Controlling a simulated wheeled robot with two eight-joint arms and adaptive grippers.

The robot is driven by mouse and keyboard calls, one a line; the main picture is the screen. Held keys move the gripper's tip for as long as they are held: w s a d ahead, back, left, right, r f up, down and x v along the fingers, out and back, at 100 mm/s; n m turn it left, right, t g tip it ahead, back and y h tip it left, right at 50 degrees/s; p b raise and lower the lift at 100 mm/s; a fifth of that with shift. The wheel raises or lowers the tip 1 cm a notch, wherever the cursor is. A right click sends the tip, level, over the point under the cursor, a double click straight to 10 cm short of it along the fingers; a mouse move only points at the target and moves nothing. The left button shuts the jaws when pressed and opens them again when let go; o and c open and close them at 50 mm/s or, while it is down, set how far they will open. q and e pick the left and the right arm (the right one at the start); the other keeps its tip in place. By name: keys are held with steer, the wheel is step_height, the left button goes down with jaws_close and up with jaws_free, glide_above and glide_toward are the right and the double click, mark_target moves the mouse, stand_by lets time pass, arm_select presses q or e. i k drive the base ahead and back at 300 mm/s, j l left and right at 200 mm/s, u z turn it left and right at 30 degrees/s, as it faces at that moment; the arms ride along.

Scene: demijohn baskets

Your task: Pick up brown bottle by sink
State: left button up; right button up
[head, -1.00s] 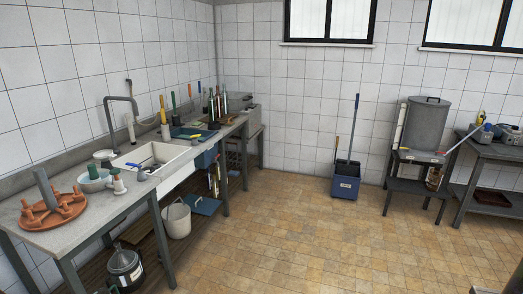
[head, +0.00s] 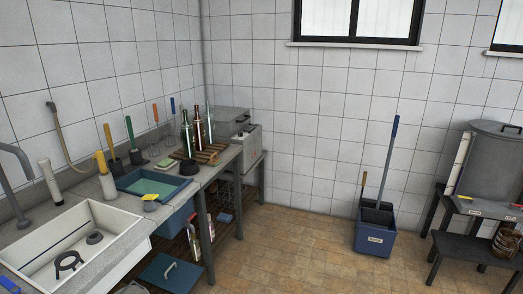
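Several bottles stand upright on a small wooden rack on the counter, right of the sink. A dark green bottle (head: 187,137) is on the left. A reddish-brown bottle (head: 198,131) stands in the middle. A clear, pale green bottle (head: 209,127) is on the right. They stand close together and their lower ends are partly hidden by the rack. Neither gripper shows in the head view.
A blue tray of greenish liquid (head: 152,186) and several upright brushes (head: 131,140) lie between the sink and the bottles. A blue mop bucket (head: 375,240) stands on the floor by the wall.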

mark_target(198, 127)
steer(key=i, duration=2.6)
steer(key=i+u, duration=0.1)
steer(key=i, duration=0.4)
steer(key=i+l+u, duration=0.1)
steer(key=i, duration=0.4)
steer(key=i+l+u, duration=0.15)
steer(key=i, duration=0.35)
steer(key=i+l+u, duration=0.1)
steer(key=i, duration=0.4)
